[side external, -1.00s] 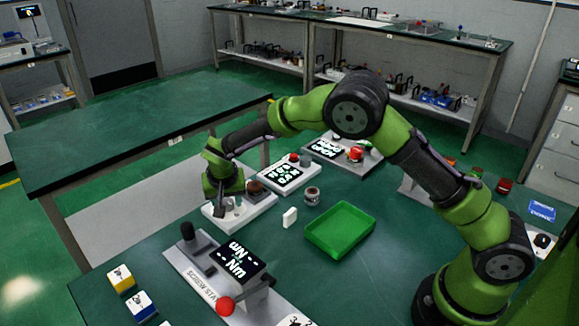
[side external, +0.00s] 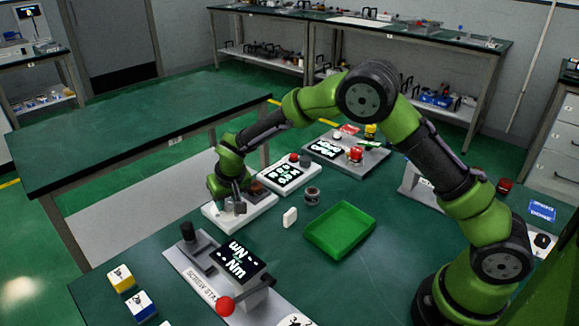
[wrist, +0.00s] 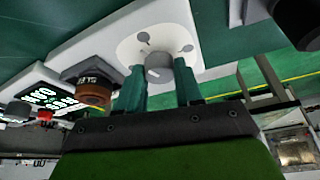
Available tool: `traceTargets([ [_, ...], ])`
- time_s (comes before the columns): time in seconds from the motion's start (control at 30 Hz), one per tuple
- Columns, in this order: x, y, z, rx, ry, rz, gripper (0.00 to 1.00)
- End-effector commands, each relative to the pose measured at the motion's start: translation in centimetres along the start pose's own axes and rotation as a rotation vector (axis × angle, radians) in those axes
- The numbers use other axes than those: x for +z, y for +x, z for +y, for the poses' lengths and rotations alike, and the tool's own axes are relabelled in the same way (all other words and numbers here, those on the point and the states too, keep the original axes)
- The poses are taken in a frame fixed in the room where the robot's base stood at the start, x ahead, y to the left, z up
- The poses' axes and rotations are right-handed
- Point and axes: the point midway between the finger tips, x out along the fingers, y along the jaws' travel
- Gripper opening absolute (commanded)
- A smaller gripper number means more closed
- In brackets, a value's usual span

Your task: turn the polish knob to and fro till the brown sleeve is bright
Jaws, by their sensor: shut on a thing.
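My gripper (wrist: 160,80) has its two teal fingers on either side of the grey polish knob (wrist: 158,66), which has a white mark on its face. The knob sits on a round white dial plate (wrist: 130,48) on the white block (side external: 262,205). In the wrist view the brown sleeve (wrist: 92,93) sits beside the knob, to the left, below a dark collar. It looks dull brown with some sheen.
A white unit with a lit display (side external: 284,174) stands behind the block. A green tray (side external: 340,230), a small white piece (side external: 290,217) and a metal ring part (side external: 312,195) lie to the right. A screen stand (side external: 238,262) is in front.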

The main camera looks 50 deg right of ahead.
Motion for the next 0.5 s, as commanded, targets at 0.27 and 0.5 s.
traceTargets([
  [0.27,-0.04,-0.03,0.34,-0.101,-0.235,-0.002,0.05],
  [0.5,-0.09,0.0,0.46,-0.185,-0.434,-0.002,0.05],
])
